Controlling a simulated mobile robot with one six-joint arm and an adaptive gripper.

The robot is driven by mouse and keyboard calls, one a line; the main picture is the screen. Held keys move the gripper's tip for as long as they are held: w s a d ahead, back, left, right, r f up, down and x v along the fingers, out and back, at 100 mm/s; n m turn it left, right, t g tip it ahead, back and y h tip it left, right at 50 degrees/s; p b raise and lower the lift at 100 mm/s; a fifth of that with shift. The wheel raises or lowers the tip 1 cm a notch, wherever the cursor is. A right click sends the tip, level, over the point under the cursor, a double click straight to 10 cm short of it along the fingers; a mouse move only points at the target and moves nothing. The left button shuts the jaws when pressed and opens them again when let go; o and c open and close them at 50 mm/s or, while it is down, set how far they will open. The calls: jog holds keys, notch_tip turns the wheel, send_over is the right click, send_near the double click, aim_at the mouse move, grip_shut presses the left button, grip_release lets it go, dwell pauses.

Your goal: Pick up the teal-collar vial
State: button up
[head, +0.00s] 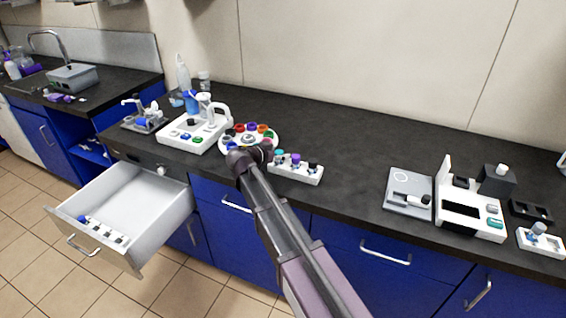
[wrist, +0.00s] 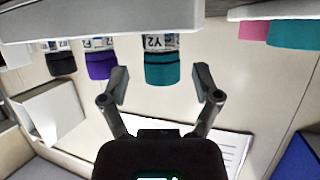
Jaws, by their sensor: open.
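The teal-collar vial (wrist: 162,68) carries a label reading Y2 and sits in a white rack (wrist: 105,22) in the wrist view, which looks upside down. My gripper (wrist: 160,80) is open, with one finger on each side of the teal collar and a visible gap on both sides. In the head view the teal vial (head: 279,154) stands at the left end of the white rack (head: 294,175). My gripper (head: 262,152) is just left of it there, its fingers too small to make out.
A purple-collar vial (wrist: 100,66) and a black-collar vial (wrist: 61,64) share the rack. Left of it is a round white carousel (head: 226,146) with coloured caps. An open drawer (head: 160,205) juts out at the left. The counter right of the rack (head: 350,165) is clear.

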aim_at(279, 152)
jog(key=shift+c, duration=0.2)
grip_shut()
jog(key=shift+r, duration=0.2)
notch_tip(279, 152, up, 3)
jog(key=p, duration=0.3)
jog(key=s+a+p, duration=0.1)
jog(key=s+a, duration=0.1)
jog(key=s, duration=0.5)
jog(key=s+a+r+p, duration=0.1)
jog(key=s+a, duration=0.2)
jog(key=s, duration=0.5)
jog(key=shift+a+r, duration=0.3)
jog(key=shift+a, duration=0.05)
